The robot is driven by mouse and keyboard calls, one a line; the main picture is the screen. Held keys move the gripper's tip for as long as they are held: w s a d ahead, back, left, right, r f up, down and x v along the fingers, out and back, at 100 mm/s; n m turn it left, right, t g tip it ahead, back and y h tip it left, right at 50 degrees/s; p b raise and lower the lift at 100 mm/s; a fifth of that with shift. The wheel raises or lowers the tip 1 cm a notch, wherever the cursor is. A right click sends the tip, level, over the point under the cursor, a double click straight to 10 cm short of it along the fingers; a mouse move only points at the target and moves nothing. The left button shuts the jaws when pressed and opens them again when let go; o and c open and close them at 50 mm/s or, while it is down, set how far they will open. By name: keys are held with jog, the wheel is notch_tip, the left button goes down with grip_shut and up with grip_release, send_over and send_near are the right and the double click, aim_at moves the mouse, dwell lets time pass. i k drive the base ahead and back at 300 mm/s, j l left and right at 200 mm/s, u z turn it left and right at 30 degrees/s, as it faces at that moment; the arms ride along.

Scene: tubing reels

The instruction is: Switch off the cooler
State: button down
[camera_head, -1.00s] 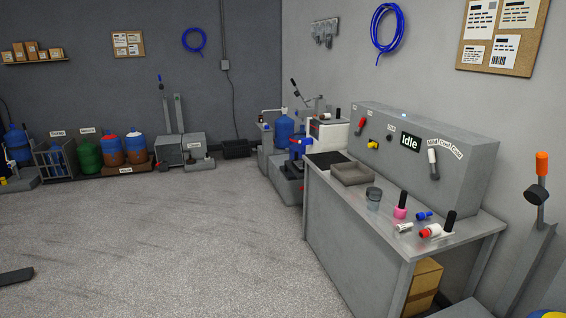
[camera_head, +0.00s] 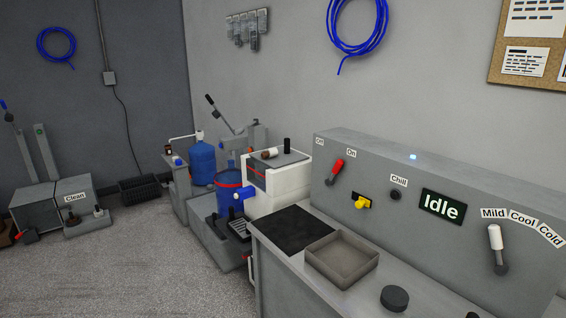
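A long grey console (camera_head: 455,174) stands against the wall at the right. A lever with a red handle (camera_head: 337,166) is on its left part and leans up and right, toward the "On" label (camera_head: 351,153). The "Off" label (camera_head: 320,142) is to its left. A small lamp (camera_head: 413,157) on top glows bluish white. The display (camera_head: 441,206) reads "Idle". A "Chill" button (camera_head: 395,195), a yellow knob (camera_head: 362,203) and a white-handled lever (camera_head: 496,240) under "Mild", "Cool" and "Cold" labels are also on the front. My gripper is not in view.
A bench in front of the console holds a shallow grey tray (camera_head: 342,259), a black mat (camera_head: 293,229) and a dark round lid (camera_head: 395,298). A white machine (camera_head: 277,183) and a blue bottle (camera_head: 202,162) stand to the left. The floor (camera_head: 110,265) at left is clear.

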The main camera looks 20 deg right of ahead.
aim_at(337, 168)
jog(key=i, duration=1.55)
jog(key=i+z, duration=0.1)
jog(key=z, duration=0.4)
